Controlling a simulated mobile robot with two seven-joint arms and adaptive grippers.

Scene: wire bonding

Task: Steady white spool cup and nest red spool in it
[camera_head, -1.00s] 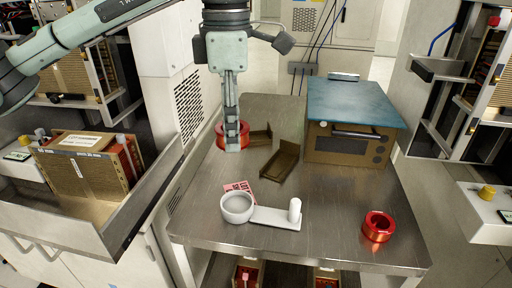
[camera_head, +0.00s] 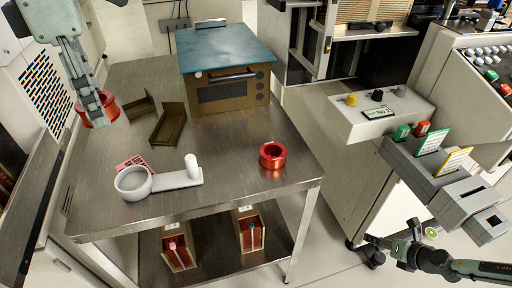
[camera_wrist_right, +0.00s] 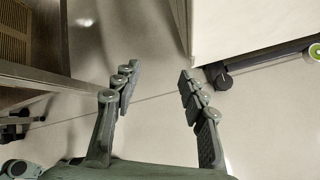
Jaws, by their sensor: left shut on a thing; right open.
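A white cup (camera_head: 120,187) stands on the steel table (camera_head: 225,198), joined by a flat arm to a short white post (camera_head: 191,162). A red spool (camera_head: 272,155) lies alone on the table to the right of it. My left gripper (camera_head: 98,120) is shut on another red spool (camera_head: 84,121) at the table's left side, behind the cup; its fingers hide part of that spool. I cannot tell whether this spool touches the table. My right gripper (camera_wrist_right: 156,78) is open and empty over the floor in the right wrist view, away from the table.
Two brown trays (camera_head: 168,124) lie behind the cup. A brown box with a blue top (camera_head: 225,46) stands at the table's back. A white cabinet (camera_head: 350,150) with buttons stands right of the table. The table is clear between the post and the lone spool.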

